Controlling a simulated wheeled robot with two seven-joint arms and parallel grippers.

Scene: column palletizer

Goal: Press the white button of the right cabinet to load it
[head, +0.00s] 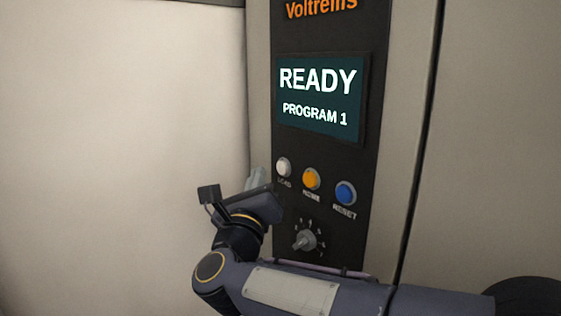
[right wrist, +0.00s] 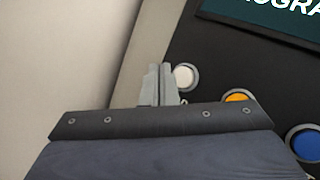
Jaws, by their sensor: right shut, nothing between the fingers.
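The white button (head: 284,167), marked LOAD, sits on the black control panel (head: 377,70) of the cabinet, below a screen (head: 319,95) reading READY, PROGRAM 1. My right gripper (head: 258,178) is just left of and slightly below the button in the head view. In the right wrist view the white button (right wrist: 185,76) shows right beside the closed fingertips (right wrist: 160,70). The fingers are shut and empty. I cannot tell whether they touch the panel. My left gripper is not in view.
An orange button (head: 311,179) and a blue RESET button (head: 346,193) sit right of the white one. A rotary knob (head: 305,240) is below them. Pale cabinet surfaces (head: 120,130) flank the panel, and a dark seam runs down the right side.

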